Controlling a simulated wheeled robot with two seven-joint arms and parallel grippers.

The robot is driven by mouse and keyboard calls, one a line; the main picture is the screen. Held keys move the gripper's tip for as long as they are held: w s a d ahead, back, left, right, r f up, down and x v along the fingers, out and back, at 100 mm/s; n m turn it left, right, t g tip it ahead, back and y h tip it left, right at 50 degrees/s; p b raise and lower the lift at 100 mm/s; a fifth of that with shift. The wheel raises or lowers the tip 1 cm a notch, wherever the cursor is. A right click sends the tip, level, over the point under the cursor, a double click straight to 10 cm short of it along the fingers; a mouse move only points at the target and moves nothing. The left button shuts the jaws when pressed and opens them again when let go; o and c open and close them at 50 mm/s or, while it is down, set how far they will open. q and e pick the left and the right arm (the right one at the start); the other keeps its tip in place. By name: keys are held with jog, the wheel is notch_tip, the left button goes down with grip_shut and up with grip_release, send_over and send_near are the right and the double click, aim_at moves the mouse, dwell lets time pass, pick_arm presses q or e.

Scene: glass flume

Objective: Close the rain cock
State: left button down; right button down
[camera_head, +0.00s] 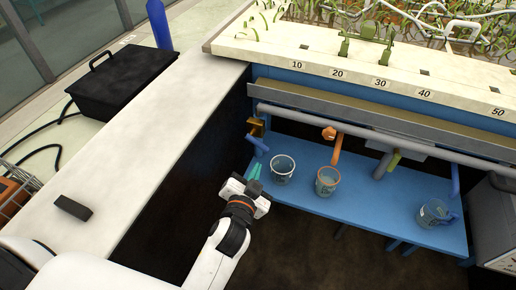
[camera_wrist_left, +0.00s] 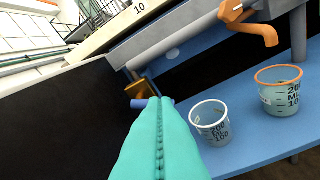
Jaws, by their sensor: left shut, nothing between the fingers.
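A grey pipe (camera_head: 290,118) runs along the flume's side above the blue shelf. A brass fitting with a handle (camera_head: 256,128) sits at its left end, above a blue spout (camera_head: 257,145). An orange outlet with a knob (camera_head: 329,133) and a yellow-green lever (camera_head: 393,160) are further right. No label shows which is the rain cock. My left gripper (camera_head: 255,172) is shut and empty, its teal fingers just below the blue spout. In the left wrist view the closed fingers (camera_wrist_left: 158,110) point towards the brass fitting (camera_wrist_left: 137,90) and partly cover the spout. My right gripper is out of view.
A pale ledge (camera_head: 160,130) lies left, holding a small black block (camera_head: 73,207). The planted bed's numbered edge (camera_head: 320,63) overhangs the pipe.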

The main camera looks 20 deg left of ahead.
pick_arm(q)
send_over(264, 150)
jog(key=s+d, duration=0.1)
jog(key=s, duration=0.4)
jog(key=f, duration=0.2)
jog(key=shift+w+a+f, duration=0.35)
jog(key=shift+w+f, duration=0.25)
jog(key=shift+f, duration=0.05)
jog(key=shift+w+a+f, duration=0.35)
jog(key=shift+w+f, duration=0.2)
jog(key=shift+f, duration=0.05)
jog(key=shift+a, duration=0.1)
